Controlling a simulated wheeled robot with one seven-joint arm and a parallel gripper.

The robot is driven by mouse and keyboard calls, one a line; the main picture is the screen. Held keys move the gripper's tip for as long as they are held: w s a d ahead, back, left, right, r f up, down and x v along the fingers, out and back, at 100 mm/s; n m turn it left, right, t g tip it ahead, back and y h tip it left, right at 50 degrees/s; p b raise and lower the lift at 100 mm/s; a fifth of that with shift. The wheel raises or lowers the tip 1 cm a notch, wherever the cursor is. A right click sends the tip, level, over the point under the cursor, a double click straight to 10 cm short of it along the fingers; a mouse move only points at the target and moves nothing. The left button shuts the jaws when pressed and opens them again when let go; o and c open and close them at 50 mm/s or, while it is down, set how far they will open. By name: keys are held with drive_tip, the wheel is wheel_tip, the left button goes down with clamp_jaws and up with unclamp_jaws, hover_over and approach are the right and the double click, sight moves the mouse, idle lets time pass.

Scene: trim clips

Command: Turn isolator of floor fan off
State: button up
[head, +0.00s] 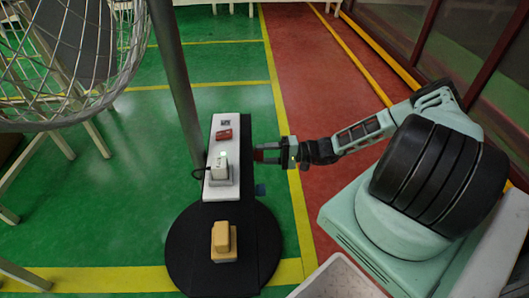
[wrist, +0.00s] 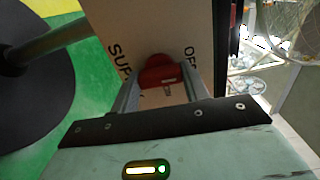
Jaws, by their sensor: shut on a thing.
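The isolator's red handle (wrist: 160,70) sits on a cream panel (wrist: 140,30) in the wrist view. Black letters reading "SUP" show left of the handle and "OF" to its upper right; the rest is hidden. My gripper (wrist: 163,88) is shut on the red handle, one finger on each side. In the head view my gripper (head: 264,153) reaches in from the right to the side of a narrow white-topped stand (head: 221,190). The panel face is turned away there, so the handle's setting cannot be told from that view.
A white box with a green light (head: 220,167), a red object (head: 224,134) and a yellow block (head: 223,238) stand on the stand and its black base (head: 185,250). A grey pole (head: 178,80) and a wire fan cage (head: 70,60) are at the left. Green floor lies beyond.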

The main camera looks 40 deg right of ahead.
drive_tip(key=shift+f+n, duration=0.1)
drive_tip(key=shift+n, duration=0.3)
drive_tip(key=o, duration=1)
drive_tip(key=shift+s+d, duration=0.1)
drive_tip(key=shift+d, duration=0.05)
drive_tip(key=p+v, duration=0.1)
drive_tip(key=v, duration=1.6)
drive_tip(key=shift+s+d, duration=0.1)
drive_tip(key=shift+s, duration=0.05)
